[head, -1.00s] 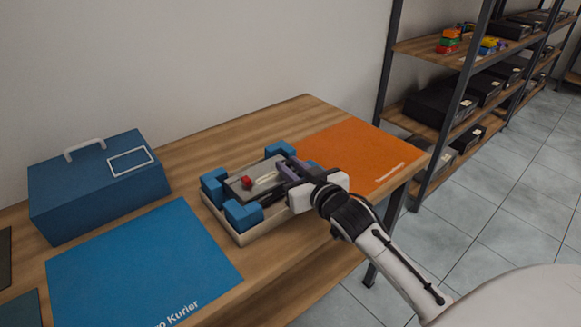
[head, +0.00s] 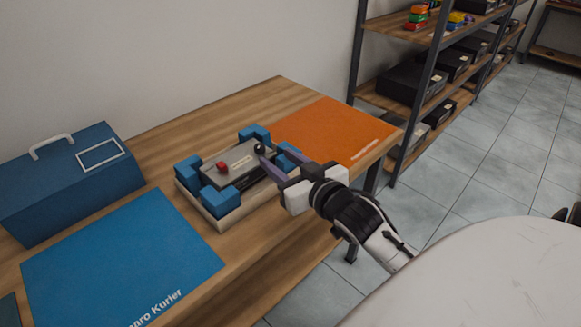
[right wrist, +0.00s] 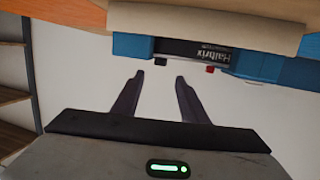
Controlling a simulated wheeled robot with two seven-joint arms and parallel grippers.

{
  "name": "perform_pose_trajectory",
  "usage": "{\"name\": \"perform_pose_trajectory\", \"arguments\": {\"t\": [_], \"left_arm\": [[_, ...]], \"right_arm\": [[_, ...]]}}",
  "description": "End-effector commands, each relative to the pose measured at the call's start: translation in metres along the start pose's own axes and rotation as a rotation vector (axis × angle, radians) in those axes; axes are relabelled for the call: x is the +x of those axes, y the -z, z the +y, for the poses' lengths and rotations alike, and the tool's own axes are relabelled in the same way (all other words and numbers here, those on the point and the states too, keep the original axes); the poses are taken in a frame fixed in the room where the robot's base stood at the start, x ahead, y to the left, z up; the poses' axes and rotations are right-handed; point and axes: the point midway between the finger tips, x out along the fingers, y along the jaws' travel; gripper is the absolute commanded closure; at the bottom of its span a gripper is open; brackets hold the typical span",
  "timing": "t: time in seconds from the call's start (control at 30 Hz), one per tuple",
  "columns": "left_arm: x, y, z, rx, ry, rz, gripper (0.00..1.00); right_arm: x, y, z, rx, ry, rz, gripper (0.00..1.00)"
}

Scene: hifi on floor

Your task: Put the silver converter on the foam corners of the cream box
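The silver converter (head: 232,166), a flat grey block with a red knob and a black knob, lies in the cream box (head: 234,211) among the blue foam corners (head: 220,201). It looks level; its seating at the right end is partly hidden by my gripper. In the right wrist view, its dark labelled side (right wrist: 195,52) shows between blue foam pieces (right wrist: 133,45). My right gripper (head: 272,155) is at the right end of the box. Its fingers (right wrist: 158,78) are apart with nothing between them, clear of the converter. My left gripper is not in view.
A blue case (head: 70,180) with a handle and a blue mat (head: 105,258) lie left of the box. An orange mat (head: 330,130) lies to its right. Shelves (head: 415,95) with dark boxes stand beyond the table (head: 290,92).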

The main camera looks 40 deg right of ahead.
Motion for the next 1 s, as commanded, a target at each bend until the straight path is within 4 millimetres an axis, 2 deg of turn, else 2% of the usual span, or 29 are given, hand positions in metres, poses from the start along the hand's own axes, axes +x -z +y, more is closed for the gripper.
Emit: {"name": "perform_pose_trajectory", "arguments": {"t": [0.1, 0.3, 1.0], "left_arm": [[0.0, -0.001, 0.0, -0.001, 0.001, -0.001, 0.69], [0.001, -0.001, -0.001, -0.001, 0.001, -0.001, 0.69], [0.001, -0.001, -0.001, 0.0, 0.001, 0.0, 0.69]], "right_arm": [[-0.023, -0.001, 0.0, 0.001, -0.001, -0.002, 0.6], [-0.042, 0.0, 0.0, 0.0, -0.001, -0.001, 0.6], [-0.044, 0.0, 0.0, 0.001, -0.001, 0.0, 0.6]]}}
